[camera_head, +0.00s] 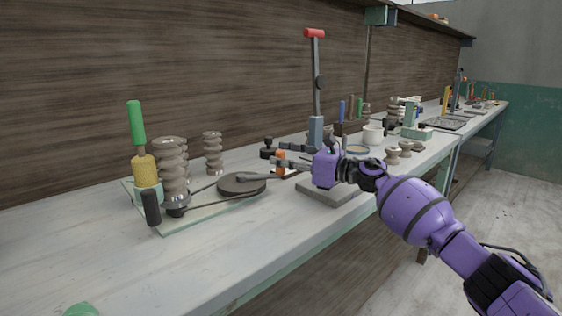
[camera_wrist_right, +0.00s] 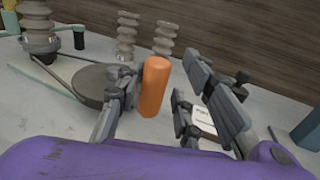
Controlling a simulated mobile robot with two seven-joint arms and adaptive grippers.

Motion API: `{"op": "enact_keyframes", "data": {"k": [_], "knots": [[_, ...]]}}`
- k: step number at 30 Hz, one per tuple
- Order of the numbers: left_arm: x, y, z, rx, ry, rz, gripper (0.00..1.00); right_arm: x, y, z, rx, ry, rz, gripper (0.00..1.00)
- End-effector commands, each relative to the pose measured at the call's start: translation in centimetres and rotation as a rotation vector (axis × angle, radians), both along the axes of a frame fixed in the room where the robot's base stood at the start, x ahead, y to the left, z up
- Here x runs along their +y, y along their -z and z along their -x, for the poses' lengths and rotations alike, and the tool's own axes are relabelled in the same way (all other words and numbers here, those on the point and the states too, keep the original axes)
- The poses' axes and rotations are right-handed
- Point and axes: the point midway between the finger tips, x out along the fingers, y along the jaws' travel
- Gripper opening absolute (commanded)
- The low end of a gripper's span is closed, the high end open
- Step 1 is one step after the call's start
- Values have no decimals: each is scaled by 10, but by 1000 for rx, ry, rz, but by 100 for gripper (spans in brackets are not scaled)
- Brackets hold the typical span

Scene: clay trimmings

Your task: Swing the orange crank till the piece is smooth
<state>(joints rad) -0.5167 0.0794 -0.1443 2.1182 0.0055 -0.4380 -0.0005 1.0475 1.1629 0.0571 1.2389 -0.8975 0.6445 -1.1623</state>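The orange crank handle (camera_head: 280,162) stands upright beside the dark round wheel (camera_head: 241,186), from which a crank bar reaches toward it. In the right wrist view the handle (camera_wrist_right: 154,86) stands between the spread fingers of my right gripper (camera_wrist_right: 165,100). It is close to the left finger, with a clear gap to the right finger; I cannot tell if it touches the left one. In the head view my right gripper (camera_head: 281,156) is open at the handle. A ribbed grey piece (camera_head: 173,165) stands left of the wheel, linked to it by a belt. My left gripper is not in view.
A green-handled tool with a yellow grip (camera_head: 145,172) and a black handle (camera_head: 151,207) stand near the ribbed piece. Another ribbed piece (camera_head: 213,153) is behind. A red-topped lever (camera_head: 316,80) rises behind my right gripper.

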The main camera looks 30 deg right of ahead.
Motion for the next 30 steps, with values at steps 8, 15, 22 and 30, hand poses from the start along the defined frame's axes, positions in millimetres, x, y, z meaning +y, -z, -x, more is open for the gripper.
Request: {"op": "enact_keyframes", "data": {"k": [8, 15, 22, 30], "knots": [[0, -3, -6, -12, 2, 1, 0, 4, 2, 0, 3, -9, -1, 40], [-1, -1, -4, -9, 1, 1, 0, -6, 5, 16, 6, -8, 2, 40], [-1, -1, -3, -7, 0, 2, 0, -30, 5, 54, 7, -8, 2, 40], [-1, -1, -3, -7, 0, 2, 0, -54, 3, 92, 4, -6, 0, 40]]}}
